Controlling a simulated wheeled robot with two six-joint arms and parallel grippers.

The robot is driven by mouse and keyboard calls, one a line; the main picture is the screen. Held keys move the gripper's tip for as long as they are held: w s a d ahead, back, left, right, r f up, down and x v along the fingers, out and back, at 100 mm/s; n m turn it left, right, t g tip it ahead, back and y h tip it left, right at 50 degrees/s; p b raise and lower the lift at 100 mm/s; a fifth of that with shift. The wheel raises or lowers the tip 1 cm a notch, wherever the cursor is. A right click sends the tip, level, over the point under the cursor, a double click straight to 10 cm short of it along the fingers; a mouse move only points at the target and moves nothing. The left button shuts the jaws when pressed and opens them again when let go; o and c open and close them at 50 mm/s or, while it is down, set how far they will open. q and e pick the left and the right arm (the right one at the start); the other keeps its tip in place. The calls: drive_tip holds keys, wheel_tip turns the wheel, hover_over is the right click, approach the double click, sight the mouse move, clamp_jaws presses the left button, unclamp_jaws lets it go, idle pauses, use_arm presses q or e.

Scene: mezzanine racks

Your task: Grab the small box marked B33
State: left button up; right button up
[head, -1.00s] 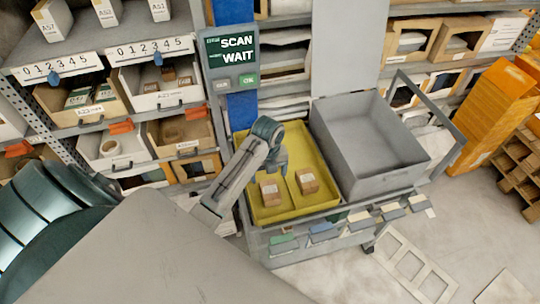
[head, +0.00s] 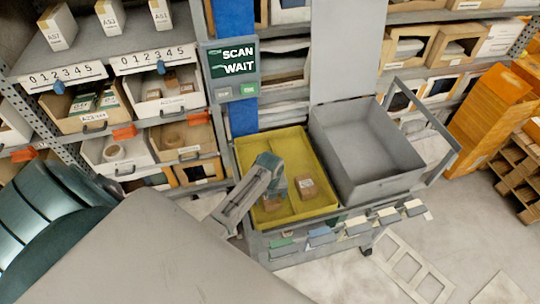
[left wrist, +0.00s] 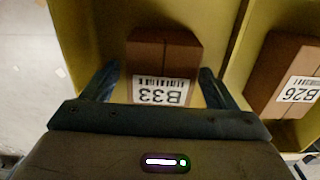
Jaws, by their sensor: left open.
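The small brown box marked B33 (left wrist: 165,55) lies in the left compartment of the yellow tray (head: 270,140). Its white label reads upside down in the left wrist view. In the head view my left gripper (head: 277,184) is over this box and hides most of it. My left gripper is open, with one finger on each side of the box in the left wrist view. I cannot tell whether the fingers touch it. A similar box marked B26 (left wrist: 290,75) lies in the right compartment; it also shows in the head view (head: 307,188). My right gripper is not in view.
A yellow divider separates the two boxes. An empty grey bin (head: 375,150) stands right of the tray on the cart. A screen reading SCAN WAIT (head: 235,60) stands behind the tray's left end. Racks with bins (head: 185,140) fill the left and back.

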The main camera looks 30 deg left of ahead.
use_arm(q)
drive_tip(key=c, duration=1)
drive_tip(key=shift+c, duration=0.5)
drive_tip(key=shift+r, duration=0.15)
